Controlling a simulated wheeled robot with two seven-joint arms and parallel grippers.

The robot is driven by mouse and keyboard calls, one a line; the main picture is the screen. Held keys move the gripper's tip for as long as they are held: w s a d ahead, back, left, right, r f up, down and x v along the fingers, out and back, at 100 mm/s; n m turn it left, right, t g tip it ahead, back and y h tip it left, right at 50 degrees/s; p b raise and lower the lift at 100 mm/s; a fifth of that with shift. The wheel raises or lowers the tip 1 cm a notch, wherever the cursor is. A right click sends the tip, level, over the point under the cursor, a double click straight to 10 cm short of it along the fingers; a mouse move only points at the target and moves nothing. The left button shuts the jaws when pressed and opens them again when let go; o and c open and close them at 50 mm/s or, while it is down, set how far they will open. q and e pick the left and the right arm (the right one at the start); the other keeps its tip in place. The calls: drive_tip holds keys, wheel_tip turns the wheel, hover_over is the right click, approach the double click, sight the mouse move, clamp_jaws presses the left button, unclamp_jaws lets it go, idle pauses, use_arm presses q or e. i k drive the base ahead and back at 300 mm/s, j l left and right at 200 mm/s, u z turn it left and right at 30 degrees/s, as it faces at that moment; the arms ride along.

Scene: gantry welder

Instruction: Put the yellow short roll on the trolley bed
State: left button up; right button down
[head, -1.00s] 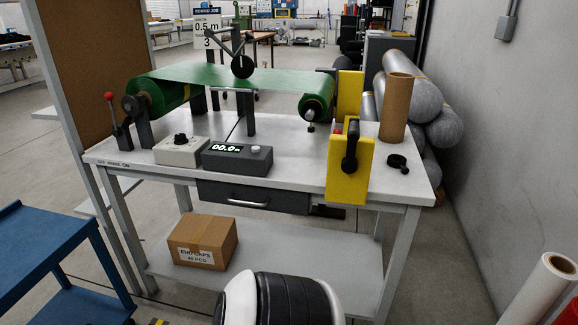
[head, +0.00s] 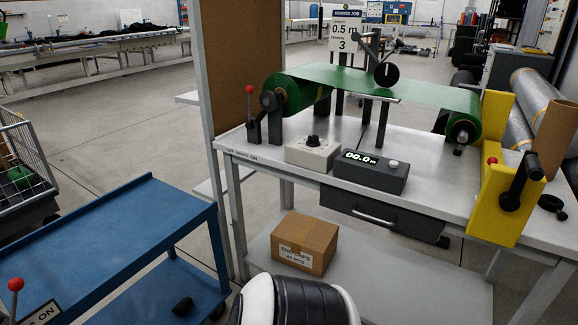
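No yellow short roll can be made out in the head view. A blue trolley (head: 112,236) stands at the lower left; the part of its flat top in view is bare. A wire-sided cart (head: 22,160) at the far left edge, partly cut off, holds something green. Neither gripper is in view; only a black and white part of my own body shows at the bottom middle.
A grey workbench (head: 270,147) carries a green roll machine (head: 375,82), a grey counter box (head: 370,172), a yellow bracket (head: 496,200) and a brown tube (head: 552,138). A cardboard box (head: 306,243) sits on its lower shelf. Open floor lies behind the trolley.

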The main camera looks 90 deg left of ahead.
sight(102, 237)
drive_tip(key=u, duration=2.65)
